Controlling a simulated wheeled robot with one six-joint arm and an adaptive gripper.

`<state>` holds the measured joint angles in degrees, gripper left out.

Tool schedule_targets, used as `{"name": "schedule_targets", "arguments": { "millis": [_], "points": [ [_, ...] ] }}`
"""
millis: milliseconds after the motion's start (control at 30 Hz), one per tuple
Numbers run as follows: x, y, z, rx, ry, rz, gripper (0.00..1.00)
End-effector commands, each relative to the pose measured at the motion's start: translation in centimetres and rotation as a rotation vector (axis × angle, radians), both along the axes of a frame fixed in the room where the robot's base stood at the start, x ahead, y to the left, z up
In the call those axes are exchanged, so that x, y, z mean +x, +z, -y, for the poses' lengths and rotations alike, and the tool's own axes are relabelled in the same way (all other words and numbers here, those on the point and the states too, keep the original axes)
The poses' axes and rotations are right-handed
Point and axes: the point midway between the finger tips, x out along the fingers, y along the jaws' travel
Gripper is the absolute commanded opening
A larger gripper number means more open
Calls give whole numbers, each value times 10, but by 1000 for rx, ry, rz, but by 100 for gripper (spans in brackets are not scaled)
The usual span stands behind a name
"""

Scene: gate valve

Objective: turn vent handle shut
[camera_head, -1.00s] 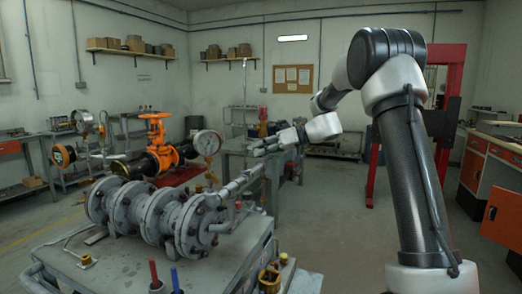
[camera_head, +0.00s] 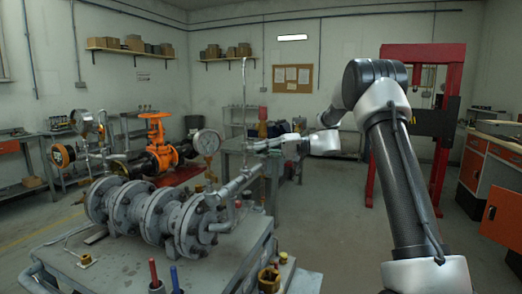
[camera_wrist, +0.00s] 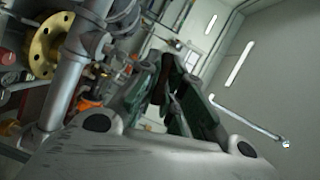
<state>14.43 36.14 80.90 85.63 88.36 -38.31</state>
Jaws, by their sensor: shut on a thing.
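My gripper (camera_head: 257,146) is at the far end of the grey pipework, by the slim upright rod, and my arm reaches in from the right. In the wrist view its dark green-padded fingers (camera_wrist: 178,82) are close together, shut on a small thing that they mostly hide. By its place this is the vent handle, but its shape and angle cannot be made out. The grey flanged pipe assembly (camera_head: 165,215) lies on the bench, with a thinner pipe (camera_head: 236,184) running up toward my gripper.
A pressure gauge (camera_head: 207,142) stands left of my gripper. An orange gate valve (camera_head: 157,130) is farther left. The slim rod (camera_head: 243,95) rises just beside my gripper. A grey workbench (camera_head: 225,262) is in front; the floor (camera_head: 325,215) to the right is clear.

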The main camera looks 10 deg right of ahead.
Motion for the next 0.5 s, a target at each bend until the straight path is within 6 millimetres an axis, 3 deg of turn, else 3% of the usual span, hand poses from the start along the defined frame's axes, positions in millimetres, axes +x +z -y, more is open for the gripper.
{"name": "schedule_targets", "arguments": {
  "millis": [500],
  "points": [
    [1,-1,1,127,-4,-175,0]
  ]
}}
